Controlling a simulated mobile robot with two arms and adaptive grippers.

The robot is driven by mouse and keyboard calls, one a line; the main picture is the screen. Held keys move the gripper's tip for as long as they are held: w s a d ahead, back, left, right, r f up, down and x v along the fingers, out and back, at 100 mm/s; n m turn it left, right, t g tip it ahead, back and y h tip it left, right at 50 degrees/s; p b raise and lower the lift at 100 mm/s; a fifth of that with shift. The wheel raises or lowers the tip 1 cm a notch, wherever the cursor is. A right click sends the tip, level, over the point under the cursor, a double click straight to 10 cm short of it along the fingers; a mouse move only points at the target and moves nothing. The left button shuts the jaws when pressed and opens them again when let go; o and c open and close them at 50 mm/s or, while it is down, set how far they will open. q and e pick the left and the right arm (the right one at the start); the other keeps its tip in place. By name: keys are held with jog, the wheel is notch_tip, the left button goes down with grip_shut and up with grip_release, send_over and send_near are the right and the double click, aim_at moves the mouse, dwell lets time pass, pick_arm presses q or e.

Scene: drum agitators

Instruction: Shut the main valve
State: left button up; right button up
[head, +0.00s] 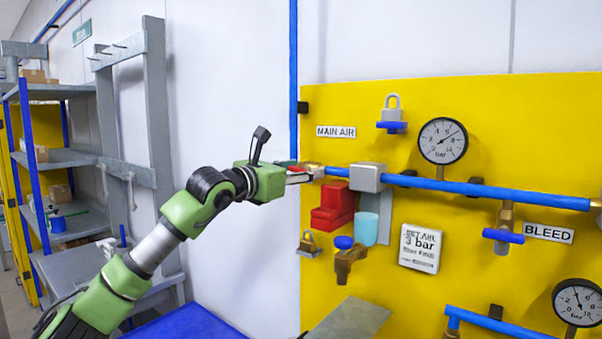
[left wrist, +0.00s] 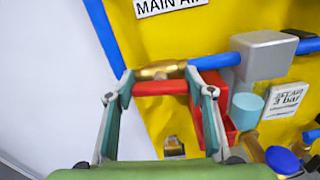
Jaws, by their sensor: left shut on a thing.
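The main valve is a brass body (left wrist: 158,71) at the left end of the blue pipe, below the MAIN AIR label (head: 336,132). A red handle (left wrist: 160,88) shows just below the brass body in the left wrist view and looks roughly in line with the pipe. My left gripper (head: 304,174) is at the valve, shut on the red handle, with one finger at each end of its visible part. In the head view the gripper hides most of the handle and some of the brass. My right gripper is not in view.
The blue pipe (head: 470,188) runs right along the yellow panel (head: 480,105), past a grey block (head: 368,177) and a gauge (head: 443,141). A red box (head: 332,207), a light-blue cup (head: 365,229) and a brass tap (head: 348,262) sit close below. Shelves stand left.

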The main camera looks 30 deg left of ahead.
pick_arm(q)
jog(key=m+b, duration=0.1)
jog(key=m, duration=0.2)
jog(key=shift+d+m, duration=0.1)
jog(key=shift+m, duration=0.2)
jog(key=m, duration=0.4)
jog(key=shift+m+b, duration=0.3)
jog(key=shift+b, duration=0.1)
jog(key=m, duration=0.4)
jog(key=shift+d+f, duration=0.1)
jog(key=shift+f+m, duration=0.1)
jog(key=shift+m, duration=2)
jog(key=o, duration=1.1)
